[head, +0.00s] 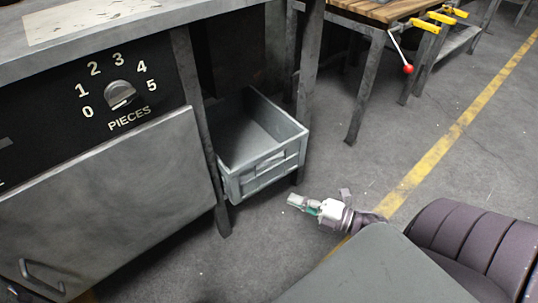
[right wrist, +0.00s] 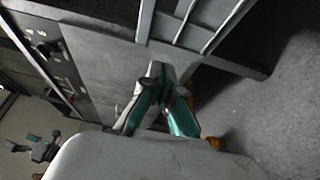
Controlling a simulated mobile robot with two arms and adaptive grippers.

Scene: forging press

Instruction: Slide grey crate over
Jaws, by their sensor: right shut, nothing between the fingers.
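The grey crate (head: 262,170) sits under the bench, in the gap between two metal legs. Its open top faces up and it looks empty; its front end sticks out toward the aisle. Its ribbed grey wall also shows at the top of the right wrist view (right wrist: 186,32). My right gripper (head: 293,201) is low over the floor, in front of and to the right of the crate's front end, apart from it. Its fingers are shut and empty. A small teal and dark shape (right wrist: 42,148) at the lower left of the right wrist view looks like my left gripper; its fingers are unclear.
A metal cabinet with a PIECES dial (head: 120,93) stands left of the crate. A wooden-topped bench (head: 385,10) with yellow clamps and a red-knobbed lever stands behind, at the right. A yellow line (head: 440,147) crosses the floor. The grey floor right of the crate is clear.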

